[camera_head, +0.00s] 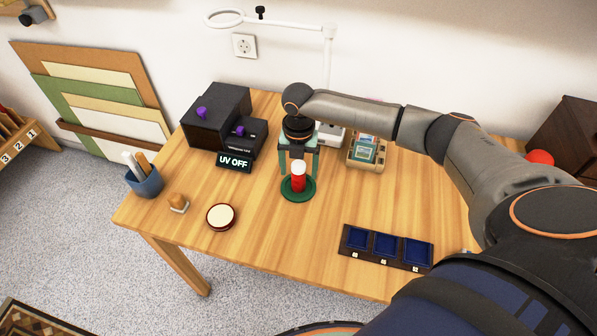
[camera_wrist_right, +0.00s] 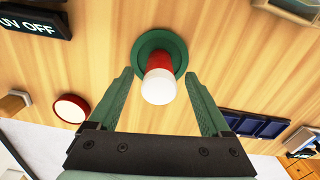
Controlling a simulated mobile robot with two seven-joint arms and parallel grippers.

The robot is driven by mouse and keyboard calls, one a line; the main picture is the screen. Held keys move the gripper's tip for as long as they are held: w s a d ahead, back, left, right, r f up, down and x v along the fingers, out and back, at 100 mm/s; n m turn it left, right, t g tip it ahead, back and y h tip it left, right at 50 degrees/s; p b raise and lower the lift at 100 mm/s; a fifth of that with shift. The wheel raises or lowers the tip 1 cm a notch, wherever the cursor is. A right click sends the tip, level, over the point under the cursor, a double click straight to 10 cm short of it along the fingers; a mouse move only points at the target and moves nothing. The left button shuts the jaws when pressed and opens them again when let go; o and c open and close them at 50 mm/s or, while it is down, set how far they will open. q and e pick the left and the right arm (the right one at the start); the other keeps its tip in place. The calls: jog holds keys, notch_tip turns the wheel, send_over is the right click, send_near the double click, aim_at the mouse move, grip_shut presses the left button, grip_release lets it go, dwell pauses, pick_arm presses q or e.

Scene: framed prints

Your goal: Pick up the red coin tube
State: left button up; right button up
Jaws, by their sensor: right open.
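The red coin tube (camera_head: 298,180) has a white top and stands upright on a round green base (camera_head: 298,191) near the middle of the table. It also shows in the right wrist view (camera_wrist_right: 159,62), where its white end faces the camera. My right gripper (camera_head: 298,172) is above the tube, fingers pointing down. In the right wrist view its two green fingers (camera_wrist_right: 160,84) are open, one on each side of the tube, with gaps between. My left gripper is not in view.
A dark box with purple knobs (camera_head: 213,120) and a "UV OFF" sign (camera_head: 234,162) stand at the left. A round white-and-red disc (camera_head: 220,216) lies left of the tube. A dark tray with blue compartments (camera_head: 386,247) lies at the front right. Bare wood surrounds the green base.

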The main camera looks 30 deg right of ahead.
jog(key=shift+c, duration=0.3)
grip_shut()
dwell(0.3)
